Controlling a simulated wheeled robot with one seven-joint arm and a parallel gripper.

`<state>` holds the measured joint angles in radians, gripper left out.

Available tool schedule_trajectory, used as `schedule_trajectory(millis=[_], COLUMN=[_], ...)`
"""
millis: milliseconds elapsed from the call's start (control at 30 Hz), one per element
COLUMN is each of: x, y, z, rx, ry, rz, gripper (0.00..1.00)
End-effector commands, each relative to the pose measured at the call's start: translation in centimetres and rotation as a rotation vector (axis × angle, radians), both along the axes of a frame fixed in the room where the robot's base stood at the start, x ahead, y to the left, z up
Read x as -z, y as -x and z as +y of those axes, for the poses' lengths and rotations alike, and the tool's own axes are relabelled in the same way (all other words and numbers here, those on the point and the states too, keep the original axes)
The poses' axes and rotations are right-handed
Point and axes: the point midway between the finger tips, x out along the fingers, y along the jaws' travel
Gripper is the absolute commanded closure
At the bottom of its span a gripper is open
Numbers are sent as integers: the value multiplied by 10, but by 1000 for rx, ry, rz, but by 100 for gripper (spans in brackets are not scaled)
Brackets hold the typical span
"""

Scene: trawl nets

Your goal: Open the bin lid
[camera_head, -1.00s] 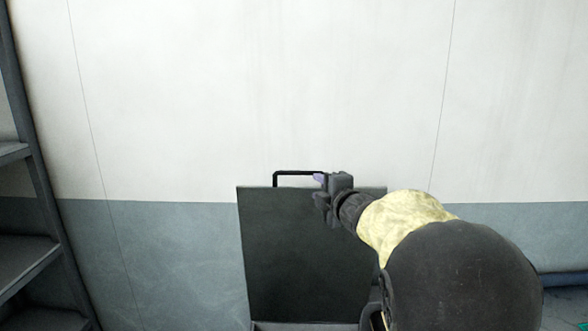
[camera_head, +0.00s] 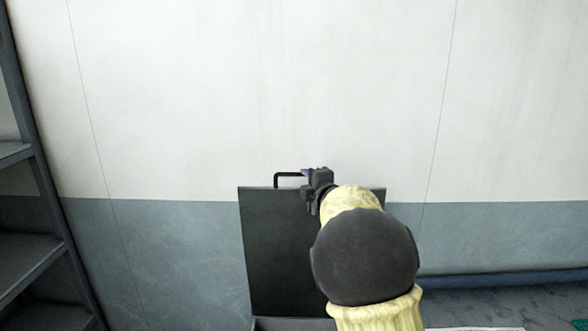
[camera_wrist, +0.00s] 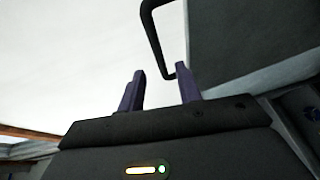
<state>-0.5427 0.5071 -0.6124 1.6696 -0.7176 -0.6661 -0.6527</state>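The dark bin lid (camera_head: 270,240) stands raised, almost upright, against the wall in the head view. Its black bar handle (camera_head: 277,180) sticks up from the lid's top edge. The rim of the bin (camera_head: 290,323) shows at the bottom of the picture. My gripper (camera_head: 306,174) is at the right part of the handle, partly covering it. In the wrist view my gripper (camera_wrist: 161,85) has its two purple fingers apart. There the handle (camera_wrist: 153,32) ends near the fingertips, beside the lid (camera_wrist: 250,40). I cannot tell whether they touch.
A dark metal shelf rack (camera_head: 30,262) stands at the left. A white and blue-grey wall (camera_head: 180,90) closes the back. A blue ledge (camera_head: 500,281) runs along the wall at the right. My arm covers the lid's right side.

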Motion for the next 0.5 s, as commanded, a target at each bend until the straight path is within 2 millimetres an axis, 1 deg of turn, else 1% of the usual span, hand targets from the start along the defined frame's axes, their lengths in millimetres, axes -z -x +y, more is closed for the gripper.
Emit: schedule_trajectory(millis=[100, 500], x=[-1, 5], y=[-15, -63], z=[6, 28], rx=[0, -2], ry=[2, 2], rz=[0, 1], gripper=[66, 66])
